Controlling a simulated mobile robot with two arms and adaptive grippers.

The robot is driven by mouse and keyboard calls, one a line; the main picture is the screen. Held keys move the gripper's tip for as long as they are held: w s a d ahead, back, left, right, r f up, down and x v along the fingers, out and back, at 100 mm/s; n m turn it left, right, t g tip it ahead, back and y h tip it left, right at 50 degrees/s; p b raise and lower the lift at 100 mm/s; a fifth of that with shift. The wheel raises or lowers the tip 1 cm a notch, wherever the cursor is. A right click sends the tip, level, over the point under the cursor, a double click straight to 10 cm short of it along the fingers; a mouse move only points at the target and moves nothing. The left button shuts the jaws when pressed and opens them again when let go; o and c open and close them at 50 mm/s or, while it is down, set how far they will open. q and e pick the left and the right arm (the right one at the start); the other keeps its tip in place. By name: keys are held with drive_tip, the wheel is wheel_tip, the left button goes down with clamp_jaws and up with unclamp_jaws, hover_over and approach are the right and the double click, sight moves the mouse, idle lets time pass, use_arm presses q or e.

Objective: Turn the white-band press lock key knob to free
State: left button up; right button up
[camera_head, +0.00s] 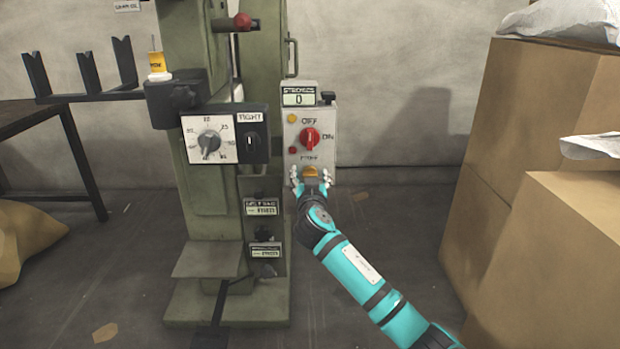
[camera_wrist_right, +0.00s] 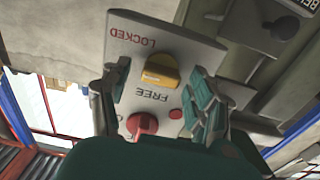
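The green press (camera_head: 215,240) stands left of centre in the head view. Its grey control box (camera_head: 323,140) carries a red knob between OFF and ON labels and, below it, the yellow lock key knob (camera_head: 310,171). In the right wrist view, upside down, the yellow knob (camera_wrist_right: 160,72) sits between LOCKED and FREE labels; its exact pointing is unclear. My right gripper (camera_head: 311,182) is at the box's lower end. In the wrist view its spread fingers (camera_wrist_right: 157,98) stand on either side of the panel, apart from the knob. My left gripper is out of view.
The red knob (camera_wrist_right: 142,125) is close to my right gripper's palm. A dial panel (camera_head: 210,140) is left of the box. Cardboard boxes (camera_head: 570,230) fill the right side. A dark table (camera_head: 30,115) stands at left. Floor is open between press and boxes.

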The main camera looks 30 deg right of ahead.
drive_tip(key=c, duration=1.1)
